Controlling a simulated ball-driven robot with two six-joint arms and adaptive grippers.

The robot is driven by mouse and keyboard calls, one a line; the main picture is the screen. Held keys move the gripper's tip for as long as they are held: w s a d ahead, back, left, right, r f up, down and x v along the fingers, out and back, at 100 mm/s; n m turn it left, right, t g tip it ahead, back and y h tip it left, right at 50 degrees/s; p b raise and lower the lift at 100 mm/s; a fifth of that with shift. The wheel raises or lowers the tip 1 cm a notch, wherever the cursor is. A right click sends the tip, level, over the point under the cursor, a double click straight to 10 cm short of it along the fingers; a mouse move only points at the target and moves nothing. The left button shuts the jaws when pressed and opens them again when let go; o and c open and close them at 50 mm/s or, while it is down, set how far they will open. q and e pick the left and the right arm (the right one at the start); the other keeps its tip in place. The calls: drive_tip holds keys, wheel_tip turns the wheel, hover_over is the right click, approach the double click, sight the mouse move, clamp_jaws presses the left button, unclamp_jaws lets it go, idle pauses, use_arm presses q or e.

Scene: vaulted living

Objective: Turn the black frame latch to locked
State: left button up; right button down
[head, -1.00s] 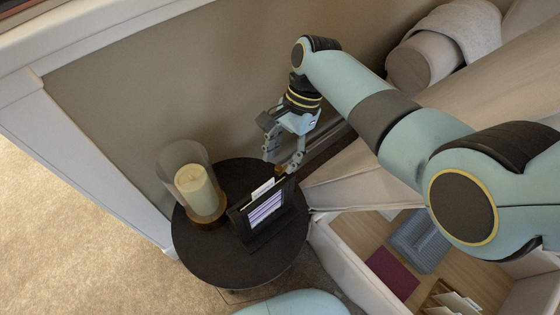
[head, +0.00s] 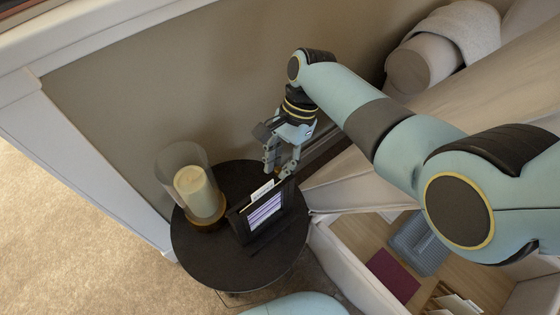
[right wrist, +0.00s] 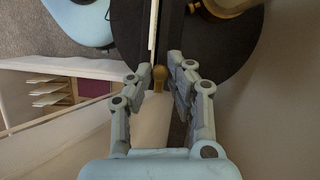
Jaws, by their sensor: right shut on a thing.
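The black frame (head: 263,212) stands upright on a round dark side table (head: 235,277), with a striped picture and a white card at its top. My right gripper (head: 277,172) reaches down behind the frame's upper right edge. In the right wrist view, its fingertips (right wrist: 160,75) are closed in around a small brass-coloured knob (right wrist: 158,83), which seems to be the frame's latch. My left gripper is out of view.
A glass candle holder with a cream candle (head: 197,190) stands close to the left of the frame. A wall is behind the table. A cream open compartment (head: 350,262) with a grey basket (head: 420,243) and a maroon item (head: 392,275) is at right.

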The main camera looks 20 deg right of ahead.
drive_tip(key=shift+r+m+p, duration=0.2)
drive_tip(key=shift+m+p, duration=0.4)
drive_tip(key=shift+p, duration=0.25)
drive_tip(key=m+t+p, duration=0.1)
drive_tip(key=m+p, duration=0.1)
drive_tip(key=m+t+p, duration=0.1)
drive_tip(key=m+p, duration=0.2)
drive_tip(key=shift+s+y+p, duration=0.2)
drive_tip(key=shift+y+p, duration=0.1)
drive_tip(key=m+t+p, duration=0.1)
drive_tip(key=m+p, duration=0.1)
drive_tip(key=m, duration=0.1)
drive_tip(key=shift+s+t+p, duration=0.1)
drive_tip(key=shift+t+p, duration=0.2)
drive_tip(key=shift+f+m+t+p, duration=0.15)
drive_tip(key=shift+m+t+p, duration=0.5)
drive_tip(key=shift+m, duration=0.65)
drive_tip(key=c, duration=1.2)
unclamp_jaws()
drive_tip(key=shift+c, duration=0.2)
